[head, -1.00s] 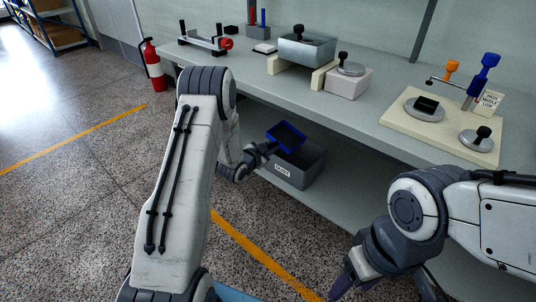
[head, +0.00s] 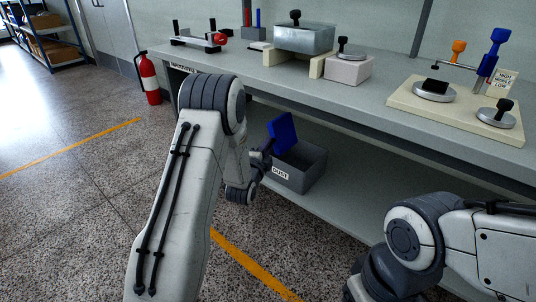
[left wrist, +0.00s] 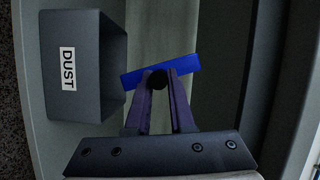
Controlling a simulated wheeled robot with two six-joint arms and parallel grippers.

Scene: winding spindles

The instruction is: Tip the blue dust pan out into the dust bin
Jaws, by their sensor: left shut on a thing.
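The blue dust pan (head: 283,132) stands steeply tilted, nearly on edge, above the rim of the grey dust bin (head: 307,174) in the head view. The bin, labelled DUST, sits on the low shelf under the bench. My left gripper (head: 268,148) is shut on the pan's handle, left of the bin. In the left wrist view the fingers (left wrist: 158,85) close around the dark round handle end, with the pan (left wrist: 138,75) seen edge-on beyond and the bin (left wrist: 88,95) to the left. The bin's contents are hidden. My right gripper is out of view below the frame.
The bench top (head: 385,92) runs above the bin. It carries a metal box (head: 304,38), a pale block (head: 348,70) and a cream board (head: 455,112) with weights. A red extinguisher (head: 149,80) stands left. The shelf right of the bin is clear.

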